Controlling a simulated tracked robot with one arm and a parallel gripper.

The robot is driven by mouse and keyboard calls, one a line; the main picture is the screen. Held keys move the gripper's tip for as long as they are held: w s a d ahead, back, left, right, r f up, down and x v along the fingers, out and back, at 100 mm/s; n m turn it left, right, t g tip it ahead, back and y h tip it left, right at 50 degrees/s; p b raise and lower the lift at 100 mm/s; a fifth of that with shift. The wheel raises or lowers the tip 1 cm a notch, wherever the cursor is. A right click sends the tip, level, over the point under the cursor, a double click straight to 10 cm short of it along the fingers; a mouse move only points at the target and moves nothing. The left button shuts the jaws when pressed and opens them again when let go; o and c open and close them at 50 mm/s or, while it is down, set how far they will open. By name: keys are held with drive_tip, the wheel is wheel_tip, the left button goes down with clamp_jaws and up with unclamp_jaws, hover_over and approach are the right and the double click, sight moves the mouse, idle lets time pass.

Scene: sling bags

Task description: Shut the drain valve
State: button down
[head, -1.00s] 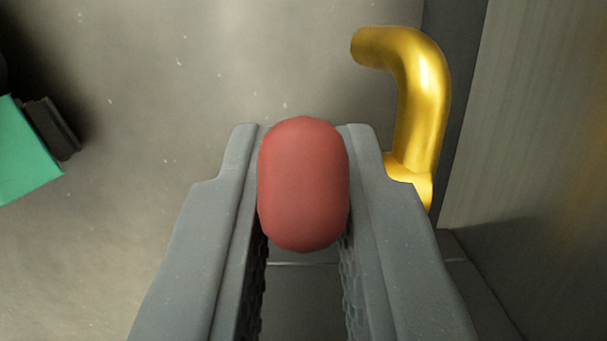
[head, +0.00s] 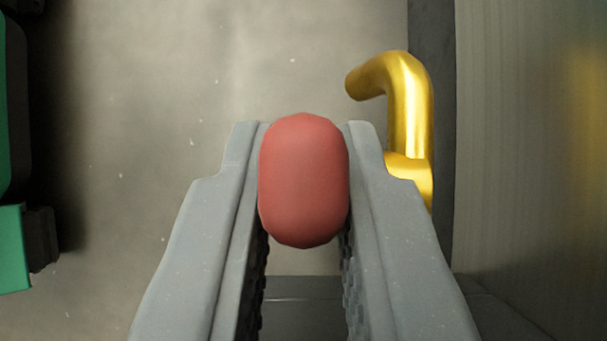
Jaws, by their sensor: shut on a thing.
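A red rounded handle (head: 304,180), which looks like the drain valve's grip, sits between the two grey fingers of my gripper (head: 304,165) in the middle of the head view. The fingers are shut on its left and right sides. A bent gold pipe (head: 412,105) stands just right of and beyond the right fingertip, its open end turned left. The right finger hides the pipe's lower part. The rest of the valve under the red handle is hidden by the handle and the fingers.
A grey metal wall (head: 525,150) fills the right side, close to the pipe. A green and black object (head: 12,245) stands at the left edge. Bare grey floor (head: 150,110) lies between it and my gripper.

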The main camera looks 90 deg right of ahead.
drive_tip(key=shift+f, duration=0.1)
idle(0.3)
drive_tip(key=c, duration=1.4)
unclamp_jaws()
drive_tip(key=shift+d, duration=0.1)
